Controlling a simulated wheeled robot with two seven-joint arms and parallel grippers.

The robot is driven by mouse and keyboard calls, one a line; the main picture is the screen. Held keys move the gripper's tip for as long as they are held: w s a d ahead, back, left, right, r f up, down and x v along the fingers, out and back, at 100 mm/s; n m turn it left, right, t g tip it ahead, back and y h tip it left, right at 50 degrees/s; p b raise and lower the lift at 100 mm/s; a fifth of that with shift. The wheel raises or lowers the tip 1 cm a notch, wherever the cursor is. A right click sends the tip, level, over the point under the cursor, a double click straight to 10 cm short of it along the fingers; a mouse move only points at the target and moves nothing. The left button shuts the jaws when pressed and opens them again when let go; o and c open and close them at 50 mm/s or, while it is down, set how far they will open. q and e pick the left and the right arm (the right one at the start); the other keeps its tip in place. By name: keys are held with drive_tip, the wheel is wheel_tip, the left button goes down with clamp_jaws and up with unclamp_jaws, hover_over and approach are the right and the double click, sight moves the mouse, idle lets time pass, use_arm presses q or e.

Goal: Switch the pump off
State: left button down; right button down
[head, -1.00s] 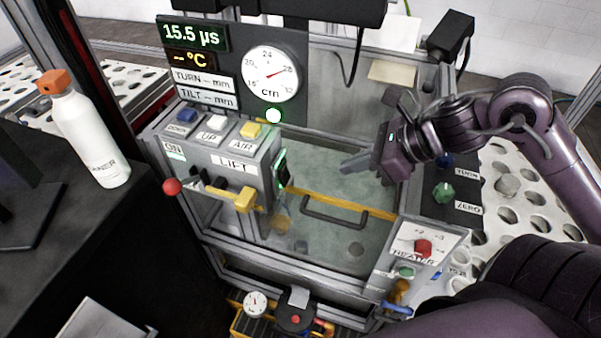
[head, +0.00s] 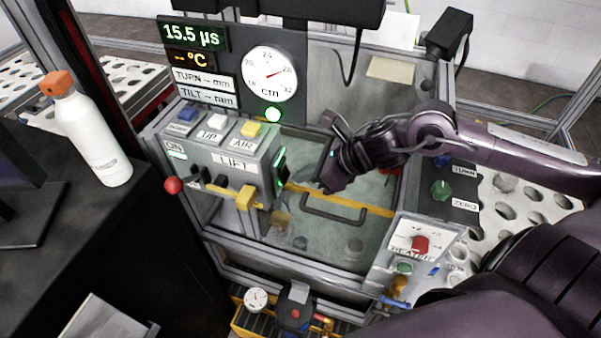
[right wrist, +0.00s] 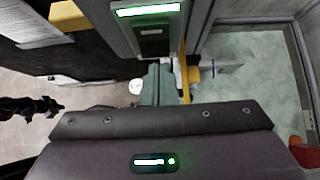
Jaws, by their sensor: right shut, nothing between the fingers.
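No label reading "pump" is legible in either view. The grey LIFT box (head: 222,160) carries a dark unit with green lights (head: 281,172) on its right side. In the right wrist view a lit green bar (right wrist: 149,10) sits above a small dark switch-like part (right wrist: 152,31); I cannot tell whether it is the pump's switch. My right gripper (head: 322,186) is shut and empty, over the tank to the right of that unit. Its closed fingers also show in the right wrist view (right wrist: 160,82), below the lit panel and apparently apart from it. My left gripper is out of view.
A yellow bar and dark handle (head: 333,208) cross the tank. A yellow lever (head: 246,197) and red ball knob (head: 173,185) jut from the LIFT box. The HEATER panel (head: 425,235) stands at right. A white bottle (head: 92,135) stands on the dark left counter.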

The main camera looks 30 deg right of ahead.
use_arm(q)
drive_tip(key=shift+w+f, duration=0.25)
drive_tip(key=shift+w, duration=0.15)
use_arm(e)
drive_tip(key=shift+w+a+f, duration=0.15)
drive_tip(key=shift+w+a, duration=0.1)
drive_tip(key=shift+w, duration=0.1)
use_arm(q)
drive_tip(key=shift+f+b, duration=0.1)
drive_tip(key=shift+b, duration=0.2)
use_arm(e)
drive_tip(key=shift+w, duration=0.1)
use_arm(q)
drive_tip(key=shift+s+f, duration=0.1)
use_arm(e)
drive_tip(key=shift+a+f, duration=0.1)
drive_tip(key=shift+f, duration=0.05)
use_arm(q)
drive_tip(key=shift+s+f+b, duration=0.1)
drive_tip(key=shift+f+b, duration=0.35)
drive_tip(key=shift+b, duration=0.1)
use_arm(e)
drive_tip(key=shift+w+a+f+t+y, duration=0.1)
drive_tip(key=shift+w+a+t+y, duration=0.05)
drive_tip(key=shift+t+y, duration=0.15)
drive_tip(key=shift+r+p, duration=0.65)
drive_tip(key=shift+r, duration=0.2)
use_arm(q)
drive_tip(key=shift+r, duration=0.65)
